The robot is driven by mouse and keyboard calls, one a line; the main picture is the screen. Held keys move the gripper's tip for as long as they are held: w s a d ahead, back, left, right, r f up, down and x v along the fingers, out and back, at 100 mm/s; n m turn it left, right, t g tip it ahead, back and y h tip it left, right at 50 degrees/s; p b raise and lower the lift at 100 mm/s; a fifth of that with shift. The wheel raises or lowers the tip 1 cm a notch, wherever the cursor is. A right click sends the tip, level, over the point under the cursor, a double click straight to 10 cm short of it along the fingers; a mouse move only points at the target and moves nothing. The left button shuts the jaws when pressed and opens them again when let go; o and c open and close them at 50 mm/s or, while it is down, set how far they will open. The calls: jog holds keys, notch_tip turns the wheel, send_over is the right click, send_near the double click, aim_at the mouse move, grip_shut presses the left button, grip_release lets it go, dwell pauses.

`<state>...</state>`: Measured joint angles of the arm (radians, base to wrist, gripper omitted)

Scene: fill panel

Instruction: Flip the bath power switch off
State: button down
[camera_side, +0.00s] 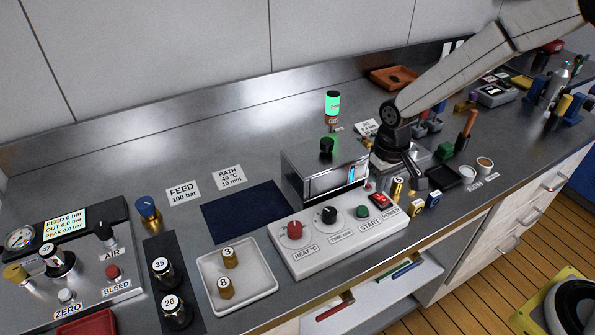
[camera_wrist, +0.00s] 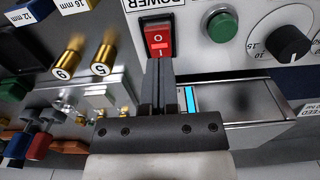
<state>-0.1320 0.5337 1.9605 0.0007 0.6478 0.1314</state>
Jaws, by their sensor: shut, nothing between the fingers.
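The red POWER rocker switch (camera_side: 380,199) sits at the right end of the white bath control panel (camera_side: 338,236). In the wrist view the switch (camera_wrist: 158,40) shows an O mark, a bright bar and an I mark, in a black frame. I cannot tell for sure which side is pressed. My gripper (camera_side: 419,180) is shut and empty, pointing down, to the right of the switch and apart from it in the side view. In the wrist view its fingertips (camera_wrist: 160,62) line up with the switch's I end and overlap its frame's edge.
The green START button (camera_side: 362,212), black time knob (camera_side: 327,215) and red heat knob (camera_side: 295,229) are on the same panel. The steel bath (camera_side: 325,172) stands behind it. Brass pegs (camera_wrist: 101,58) and labelled blocks (camera_side: 433,198) crowd the switch's other side.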

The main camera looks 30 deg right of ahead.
notch_tip(320, 180, up, 12)
jog(key=w, duration=0.2)
jog(key=shift+w, duration=0.3)
jog(key=shift+s+d, duration=0.1)
jog(key=s+d+f+t, duration=0.1)
jog(key=s+d+f, duration=0.1)
jog(key=s, duration=0.5)
jog(key=s+d+f+t, duration=0.1)
jog(key=s+d+f, duration=0.2)
jog(key=s+f, duration=0.2)
jog(key=s, duration=0.3)
jog(key=shift+s+d+t, duration=0.15)
jog(key=shift+s+t, duration=0.1)
jog(key=shift+t, duration=0.05)
jog(key=shift+w, duration=0.15)
notch_tip(320, 180, up, 7)
jog(key=g, duration=0.5)
send_over(372, 195)
jog(key=shift+w+d+r, duration=0.1)
jog(key=shift+w+d, duration=0.2)
jog(key=shift+d, duration=0.05)
